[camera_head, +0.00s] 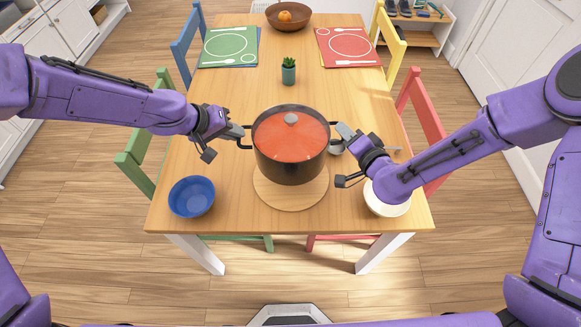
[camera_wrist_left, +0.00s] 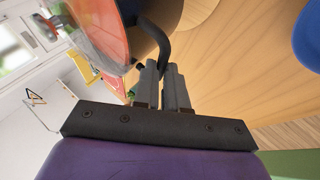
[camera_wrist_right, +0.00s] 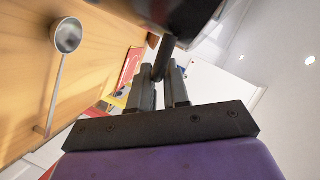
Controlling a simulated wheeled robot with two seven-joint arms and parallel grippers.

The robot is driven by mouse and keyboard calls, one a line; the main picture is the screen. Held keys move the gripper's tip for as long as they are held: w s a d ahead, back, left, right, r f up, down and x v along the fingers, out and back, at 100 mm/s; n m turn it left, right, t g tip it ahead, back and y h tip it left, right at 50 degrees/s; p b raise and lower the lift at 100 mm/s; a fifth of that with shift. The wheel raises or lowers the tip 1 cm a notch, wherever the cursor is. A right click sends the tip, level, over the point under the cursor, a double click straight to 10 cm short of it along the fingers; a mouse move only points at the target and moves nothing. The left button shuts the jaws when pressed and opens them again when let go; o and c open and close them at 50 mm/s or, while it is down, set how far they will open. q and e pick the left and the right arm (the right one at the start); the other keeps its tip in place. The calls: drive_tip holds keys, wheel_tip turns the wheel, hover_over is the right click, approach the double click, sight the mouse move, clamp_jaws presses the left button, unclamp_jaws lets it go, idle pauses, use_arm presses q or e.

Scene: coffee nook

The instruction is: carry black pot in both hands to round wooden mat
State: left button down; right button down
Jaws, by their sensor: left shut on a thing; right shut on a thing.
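The black pot (camera_head: 290,163) has a reddish top with a grey knob and stands upright over the round wooden mat (camera_head: 292,198). The mat's front and sides show; its back is hidden behind the pot. I cannot tell whether the pot's base touches the mat. My left gripper (camera_head: 241,134) is shut on the pot's left handle, which also shows between the fingers in the left wrist view (camera_wrist_left: 164,50). My right gripper (camera_head: 342,136) is shut on the right handle, seen in the right wrist view (camera_wrist_right: 163,57).
A blue bowl (camera_head: 191,196) stands left of the mat and a white bowl (camera_head: 388,207) right of it, partly under my right arm. A ladle (camera_wrist_right: 58,85) lies on the table by the right gripper. A potted plant (camera_head: 289,72) stands behind the pot. Chairs line both sides.

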drive_tip(key=f+b, duration=0.4)
drive_tip(key=shift+s+f, duration=0.15)
drive_tip(key=shift+s, duration=0.05)
